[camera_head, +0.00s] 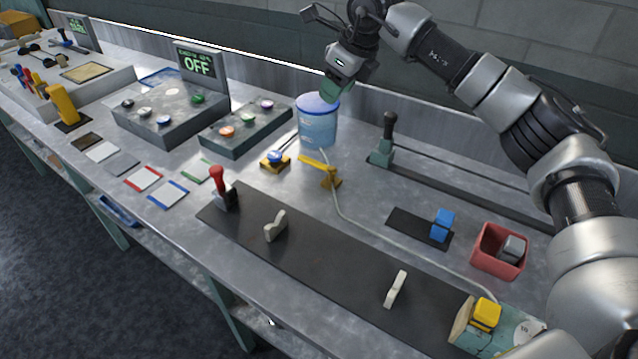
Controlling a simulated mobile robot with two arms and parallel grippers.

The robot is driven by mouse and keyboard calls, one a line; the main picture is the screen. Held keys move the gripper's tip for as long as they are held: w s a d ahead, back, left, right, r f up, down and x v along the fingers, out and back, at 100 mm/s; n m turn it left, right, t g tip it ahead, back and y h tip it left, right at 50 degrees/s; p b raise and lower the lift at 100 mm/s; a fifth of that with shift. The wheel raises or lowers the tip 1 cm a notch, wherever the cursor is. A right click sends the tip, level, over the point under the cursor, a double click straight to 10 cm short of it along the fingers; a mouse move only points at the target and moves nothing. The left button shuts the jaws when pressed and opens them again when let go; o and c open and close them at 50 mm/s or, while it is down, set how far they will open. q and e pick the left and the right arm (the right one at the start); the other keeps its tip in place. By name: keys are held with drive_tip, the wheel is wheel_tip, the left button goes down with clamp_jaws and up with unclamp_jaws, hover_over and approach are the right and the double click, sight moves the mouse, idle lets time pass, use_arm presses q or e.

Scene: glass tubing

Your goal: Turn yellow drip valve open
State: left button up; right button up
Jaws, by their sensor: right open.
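The yellow drip valve (331,177) stands on the bench right of centre. Its flat yellow handle points up and to the left. A pale tube runs from the blue-lidded container (318,122) past the valve and on toward the lower right. My right gripper (336,84) is up at the top, above and behind the container, apart from the valve. It is open, and nothing shows between its fingers. My left gripper is out of view.
A blue-topped knob on a yellow base (275,159) sits left of the valve. A red-handled lever (220,186) stands nearer the front edge. A green lever (385,143) and a red bin (497,251) are to the right. A yellow block (487,313) is at lower right.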

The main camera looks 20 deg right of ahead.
drive_tip(key=b, duration=0.7)
approach(317, 162)
wheel_tip(317, 162, up, 2)
drive_tip(key=x, duration=0.6)
drive_tip(key=p+x, duration=0.1)
drive_tip(key=x, duration=0.3)
drive_tip(key=shift+s+d+f, duration=0.15)
drive_tip(key=shift+s+f, duration=0.05)
drive_tip(key=shift+s, duration=0.15)
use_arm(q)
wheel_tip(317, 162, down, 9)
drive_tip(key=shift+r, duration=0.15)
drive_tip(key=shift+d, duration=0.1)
use_arm(e)
clamp_jaws()
